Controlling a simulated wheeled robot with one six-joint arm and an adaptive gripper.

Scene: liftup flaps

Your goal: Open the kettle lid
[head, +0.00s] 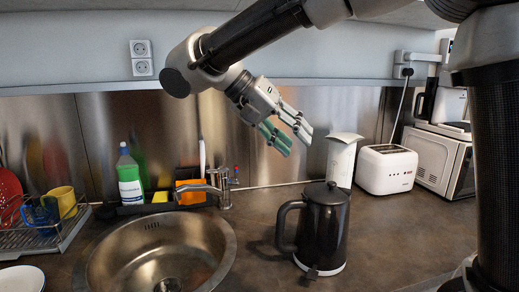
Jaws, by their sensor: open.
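The black kettle (325,228) stands upright on the counter to the right of the sink. Its lid (326,192) is dark, with a small knob on top, and looks closed. The kettle's handle (284,224) points left, toward the sink. My gripper (293,144) is open and empty. It hangs in the air above and slightly left of the kettle in the picture, clear of the lid, with its green-padded fingers angled down to the right.
A round sink (160,255) with a faucet (222,187) lies to the left. A dish rack (45,238) is far left. The counter right of the kettle is clear.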

